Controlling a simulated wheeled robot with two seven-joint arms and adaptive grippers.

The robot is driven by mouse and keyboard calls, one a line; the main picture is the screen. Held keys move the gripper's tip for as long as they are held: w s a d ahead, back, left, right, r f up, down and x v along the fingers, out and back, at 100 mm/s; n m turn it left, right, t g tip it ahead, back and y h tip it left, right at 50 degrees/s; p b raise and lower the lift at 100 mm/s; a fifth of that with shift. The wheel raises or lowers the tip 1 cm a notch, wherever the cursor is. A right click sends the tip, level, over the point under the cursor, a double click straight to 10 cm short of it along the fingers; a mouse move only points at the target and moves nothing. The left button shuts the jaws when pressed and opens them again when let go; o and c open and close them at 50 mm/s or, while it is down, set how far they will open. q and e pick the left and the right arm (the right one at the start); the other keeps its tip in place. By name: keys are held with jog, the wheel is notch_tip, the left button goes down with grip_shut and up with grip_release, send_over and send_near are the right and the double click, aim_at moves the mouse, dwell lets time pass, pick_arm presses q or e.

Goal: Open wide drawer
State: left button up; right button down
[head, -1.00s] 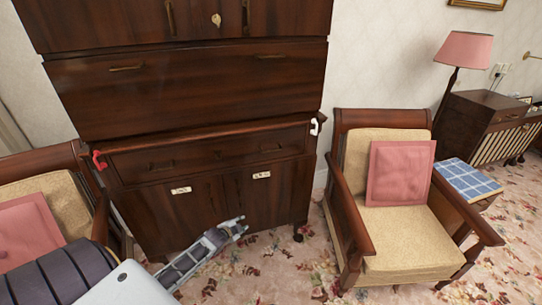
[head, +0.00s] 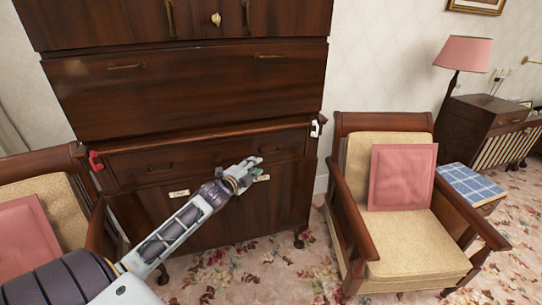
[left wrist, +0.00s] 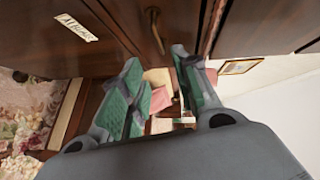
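The dark wooden cabinet has a lower wide drawer (head: 200,155) with two metal handles. My left gripper (head: 256,168) is raised in front of the right part of this drawer. In the left wrist view, the green-padded fingers (left wrist: 158,72) are apart, with nothing gripped. A metal handle (left wrist: 154,30) shows just beyond the fingertips, roughly between them; contact cannot be told. The drawer looks shut. My right gripper is not in view.
A larger panel with two handles (head: 190,88) is above the drawer. Labelled doors (head: 178,194) are below. Red (head: 95,160) and white (head: 316,128) fittings sit at the cabinet's sides. A cushioned armchair (head: 410,240) stands right, another (head: 50,215) left. Carpet lies between.

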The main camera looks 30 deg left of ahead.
pick_arm(q)
jog(key=shift+w, duration=0.2)
